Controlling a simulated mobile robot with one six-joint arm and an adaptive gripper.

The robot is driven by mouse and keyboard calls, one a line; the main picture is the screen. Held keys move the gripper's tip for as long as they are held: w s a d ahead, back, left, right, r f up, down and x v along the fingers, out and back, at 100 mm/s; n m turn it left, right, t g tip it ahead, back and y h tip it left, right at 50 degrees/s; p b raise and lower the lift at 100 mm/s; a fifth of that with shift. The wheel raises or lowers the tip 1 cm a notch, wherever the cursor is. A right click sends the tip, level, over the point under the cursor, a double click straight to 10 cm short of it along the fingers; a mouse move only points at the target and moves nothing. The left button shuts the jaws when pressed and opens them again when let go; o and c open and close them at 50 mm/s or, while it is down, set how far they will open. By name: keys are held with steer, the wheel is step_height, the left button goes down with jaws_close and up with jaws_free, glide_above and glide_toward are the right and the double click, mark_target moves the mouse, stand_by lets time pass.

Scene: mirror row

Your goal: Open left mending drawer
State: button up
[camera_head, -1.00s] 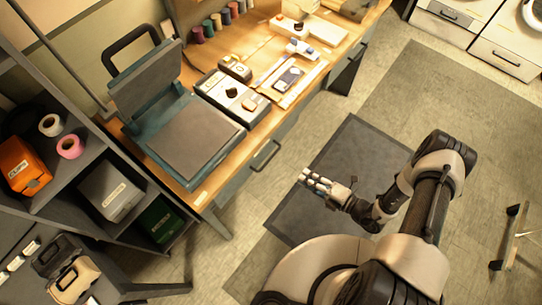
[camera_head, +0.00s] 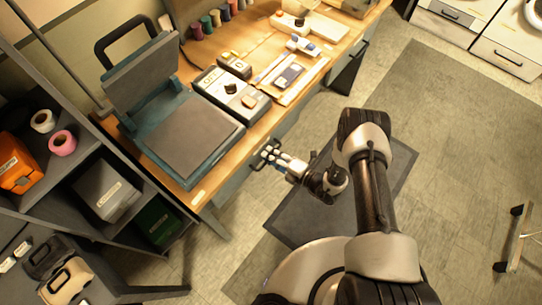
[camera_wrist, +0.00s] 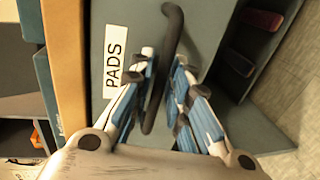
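The drawer front (camera_wrist: 110,25) is grey-teal, with a white PADS label (camera_wrist: 115,54) and a dark bar handle (camera_wrist: 172,25). It sits under the wooden worktop in the head view, where its front (camera_head: 232,184) shows beside my gripper (camera_head: 268,157). In the wrist view, the blue-and-white fingers of my gripper (camera_wrist: 164,72) lie on both sides of the handle, with little gap at the tips. Whether they press on it cannot be told. The drawer looks shut; part of the handle is hidden by the fingers.
The worktop (camera_head: 275,112) carries a teal press (camera_head: 195,140), a grey control box (camera_head: 233,92) and small tools. A dark shelf with bins stands at left. In the wrist view, an open compartment (camera_wrist: 245,60) with coloured items lies beside the drawer front. The floor at right is largely clear.

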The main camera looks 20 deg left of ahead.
steer(key=shift+a, duration=0.1)
steer(key=shift+c, duration=0.2)
jaws_close()
stand_by(0.5)
